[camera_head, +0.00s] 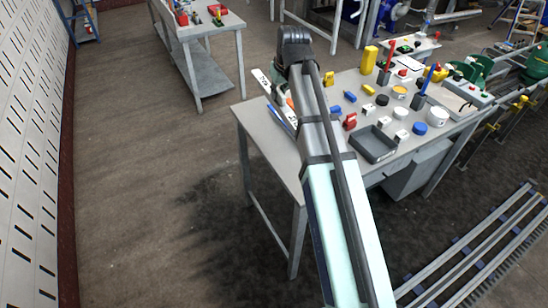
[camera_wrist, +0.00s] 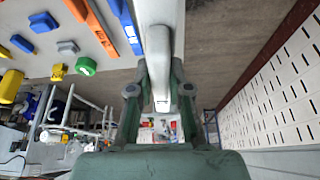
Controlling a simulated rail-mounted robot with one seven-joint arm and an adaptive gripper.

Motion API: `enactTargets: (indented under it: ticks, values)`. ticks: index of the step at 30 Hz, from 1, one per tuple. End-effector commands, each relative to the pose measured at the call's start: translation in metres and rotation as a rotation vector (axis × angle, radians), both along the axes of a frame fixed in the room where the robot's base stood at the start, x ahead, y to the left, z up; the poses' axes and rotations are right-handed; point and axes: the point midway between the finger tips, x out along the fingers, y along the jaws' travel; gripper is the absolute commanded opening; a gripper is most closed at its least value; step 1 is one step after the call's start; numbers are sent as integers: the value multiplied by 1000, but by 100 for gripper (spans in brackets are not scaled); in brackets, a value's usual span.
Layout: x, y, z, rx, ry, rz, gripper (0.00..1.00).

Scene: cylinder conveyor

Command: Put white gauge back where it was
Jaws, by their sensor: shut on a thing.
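The white gauge (camera_wrist: 160,45) is long and pale. In the wrist view it lies between the two green fingers of my gripper (camera_wrist: 161,84), which is shut on it. In the head view a white strip with dark marks (camera_head: 262,80), apparently the gauge, sticks out left of my arm at the left end of the workbench (camera_head: 262,118). My arm hides most of my gripper there. I cannot tell whether the gauge touches the bench top.
A blue tool (camera_wrist: 124,22) and an orange tool (camera_wrist: 91,24) lie beside the gauge. A dark tray (camera_head: 374,144), a yellow block (camera_head: 369,59) and several small parts fill the bench's middle and right. Another table (camera_head: 211,27) stands behind; open floor lies left.

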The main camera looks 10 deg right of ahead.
Motion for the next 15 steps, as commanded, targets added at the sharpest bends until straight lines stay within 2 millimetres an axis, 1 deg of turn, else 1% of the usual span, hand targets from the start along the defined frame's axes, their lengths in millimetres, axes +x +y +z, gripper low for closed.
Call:
enactTargets:
  ticks: [1,3,7,10,14,15]
  values:
    - [11,-1,-7,0,-3,19,0]
    - [18,-1,-5,1,-4,47,0]
    - [24,-1,-2,0,-5,79,0]
    - [24,-1,-6,-1,-4,91,0]
    - [22,0,-25,0,-1,94,0]
    - [22,0,-34,0,-1,93,0]
